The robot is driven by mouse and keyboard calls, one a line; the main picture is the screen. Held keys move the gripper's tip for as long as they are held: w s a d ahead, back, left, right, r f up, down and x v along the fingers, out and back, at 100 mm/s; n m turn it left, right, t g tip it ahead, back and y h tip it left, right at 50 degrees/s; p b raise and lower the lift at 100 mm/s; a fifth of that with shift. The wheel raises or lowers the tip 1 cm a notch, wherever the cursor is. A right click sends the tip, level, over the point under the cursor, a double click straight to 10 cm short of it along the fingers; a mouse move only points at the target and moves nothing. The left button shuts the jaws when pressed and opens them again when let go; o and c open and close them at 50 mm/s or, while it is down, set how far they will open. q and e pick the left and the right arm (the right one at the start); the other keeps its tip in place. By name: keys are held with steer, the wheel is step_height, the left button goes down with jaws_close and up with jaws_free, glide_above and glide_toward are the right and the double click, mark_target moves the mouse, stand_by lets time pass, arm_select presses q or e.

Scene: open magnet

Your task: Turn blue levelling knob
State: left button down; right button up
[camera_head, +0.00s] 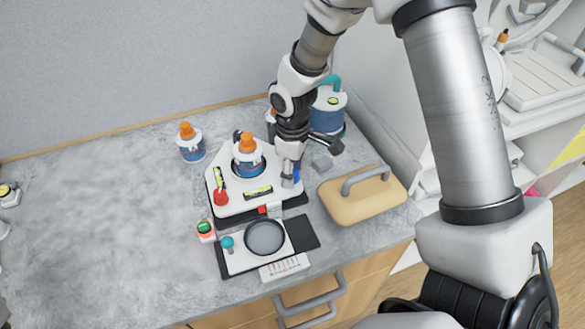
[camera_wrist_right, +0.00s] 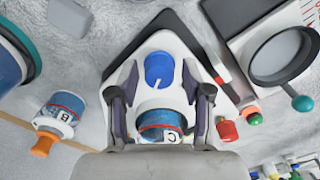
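The blue levelling knob (camera_wrist_right: 159,69) stands on one corner of a white triangular platform (camera_wrist_right: 165,41) in the right wrist view. In the head view only a sliver of the blue knob (camera_head: 296,173) shows beside my gripper. My right gripper (camera_wrist_right: 160,77) is open, its two fingers on either side of the knob in that view with gaps visible. In the head view the right gripper (camera_head: 303,160) is over the platform's right corner. A red knob (camera_head: 221,197) is at the platform's front-left corner. Bottle C (camera_wrist_right: 160,125) stands on the platform. My left gripper is not in view.
A balance with a round dark pan (camera_head: 265,237) sits in front of the platform. A yellow block with a grey handle (camera_head: 362,197) is to its right. Bottle B (camera_head: 190,146) and a blue jar (camera_head: 330,112) stand behind. The left counter is mostly clear.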

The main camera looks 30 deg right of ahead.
jaws_close()
steer(key=shift+s+m, duration=0.1)
steer(key=shift+m, duration=0.4)
stand_by(0.3)
steer(key=m, duration=0.5)
steer(key=shift+f+m, duration=0.1)
steer(key=shift+m, duration=0.2)
steer(key=m, duration=0.6)
steer(key=shift+m, duration=0.4)
stand_by(0.3)
steer(key=shift+o, duration=2)
jaws_free()
